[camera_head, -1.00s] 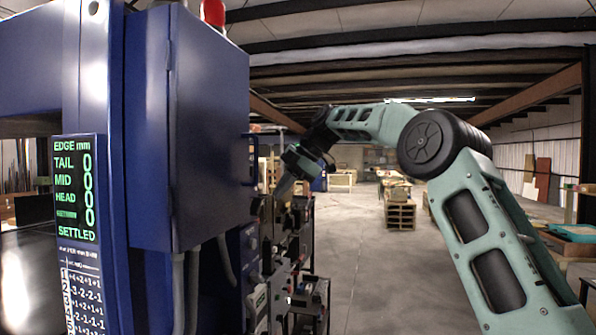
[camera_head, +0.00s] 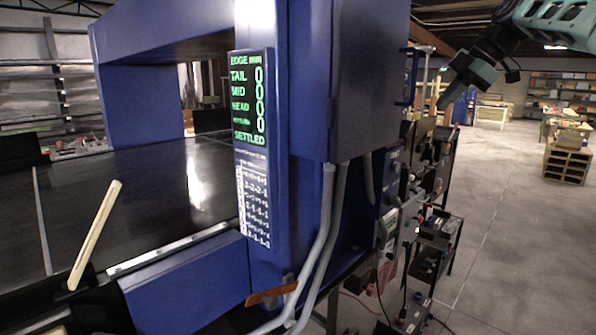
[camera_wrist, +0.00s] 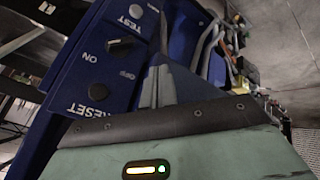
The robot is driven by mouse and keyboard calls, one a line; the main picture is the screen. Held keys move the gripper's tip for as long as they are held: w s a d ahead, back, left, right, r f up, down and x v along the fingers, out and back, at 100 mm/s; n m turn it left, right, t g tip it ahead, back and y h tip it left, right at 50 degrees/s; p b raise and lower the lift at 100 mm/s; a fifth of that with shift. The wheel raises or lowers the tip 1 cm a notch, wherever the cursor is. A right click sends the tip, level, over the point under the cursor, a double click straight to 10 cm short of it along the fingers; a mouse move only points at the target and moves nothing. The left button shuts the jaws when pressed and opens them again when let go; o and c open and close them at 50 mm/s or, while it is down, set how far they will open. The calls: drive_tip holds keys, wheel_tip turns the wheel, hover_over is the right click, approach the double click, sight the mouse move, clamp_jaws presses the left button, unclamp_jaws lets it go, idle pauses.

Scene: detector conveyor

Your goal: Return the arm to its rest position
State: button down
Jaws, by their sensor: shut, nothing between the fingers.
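My gripper (camera_head: 446,100) is at the upper right of the head view, at the end of my green arm, with its grey fingers pointing down and left. The fingers look closed together and hold nothing. In the wrist view my gripper (camera_wrist: 160,83) shows its grey fingers against a blue control panel (camera_wrist: 105,55) marked TEST, ON and RESET. The picture does not show whether the fingers touch the panel. Most of my arm is outside the head view.
The blue detector housing (camera_head: 368,85) stands just left of my gripper. A display (camera_head: 250,95) reads SETTLED beside the dark conveyor belt (camera_head: 140,190). A pale stick (camera_head: 95,235) stands tilted at the belt's near edge. Open concrete floor (camera_head: 520,220) lies to the right.

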drive_tip(key=s+a+f+m+h, duration=0.1)
drive_tip(key=s+a+f+m, duration=0.15)
drive_tip(key=f, duration=0.25)
drive_tip(key=s+a+f+m+g+h, duration=0.1)
drive_tip(key=s+a+f+m, duration=0.1)
drive_tip(key=s+f+m, duration=0.3)
drive_tip(key=s+a+f+m+h, duration=0.1)
drive_tip(key=s+a+f+m, duration=0.15)
drive_tip(key=f, duration=0.35)
drive_tip(key=s+f+m+h, duration=0.1)
drive_tip(key=s+f+m, duration=0.3)
drive_tip(key=s+f, duration=0.55)
drive_tip(key=s+f+m+h, duration=0.1)
drive_tip(key=s+f+m, duration=0.4)
drive_tip(key=s, duration=0.8)
drive_tip(key=s+a+f+n+g+b, duration=0.1)
drive_tip(key=s+a+f+n+b, duration=0.3)
drive_tip(key=a, duration=0.4)
drive_tip(key=s+a+f+n+g+b, duration=0.2)
drive_tip(key=s+a+f+n+b, duration=0.2)
drive_tip(key=s+a, duration=0.5)
drive_tip(key=shift+f+n+b, duration=0.15)
drive_tip(key=shift+n+b, duration=0.15)
drive_tip(key=shift+b, duration=0.8)
drive_tip(key=shift+a, duration=0.1)
